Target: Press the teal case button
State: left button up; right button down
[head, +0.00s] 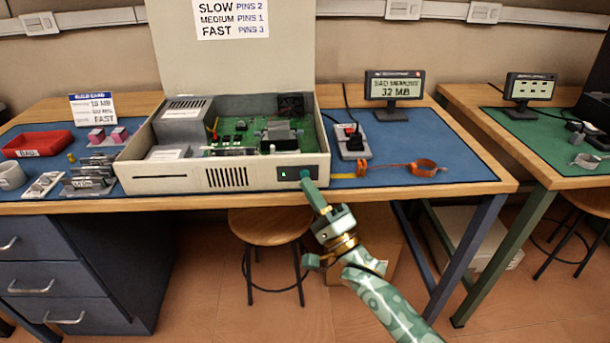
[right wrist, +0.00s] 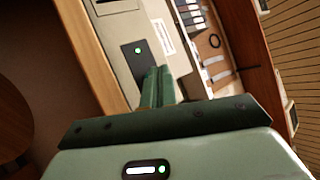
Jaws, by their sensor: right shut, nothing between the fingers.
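The open beige computer case (head: 150,178) stands on the blue mat of the workbench. On the right of its front is a dark panel (head: 290,175) with a small lit green light (head: 284,174). The teal button (head: 305,173) shows on that panel's right part, just above my fingertips. My right gripper (head: 309,186) is shut and empty, its fingers pointing up at the button; I cannot tell whether they touch it. In the right wrist view the shut fingers (right wrist: 158,86) end beside the dark panel (right wrist: 136,62), and the button is hidden. My left gripper is not in view.
A grey box with a red switch (head: 351,141) and an orange wrist strap (head: 400,169) lie right of the case. A small display (head: 394,88) stands behind them. A red tray (head: 38,144) is at the left. A stool (head: 268,226) stands below the bench edge.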

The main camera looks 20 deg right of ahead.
jog(key=shift+w+d, duration=0.1)
jog(key=shift+w, duration=0.3)
jog(key=shift+w+d, duration=0.1)
jog(key=shift+w, duration=0.3)
dwell(0.9)
jog(key=shift+s+r, duration=0.1)
jog(key=shift+s+a+p, duration=0.2)
jog(key=shift+s+p, duration=0.3)
jog(key=shift+s, duration=0.25)
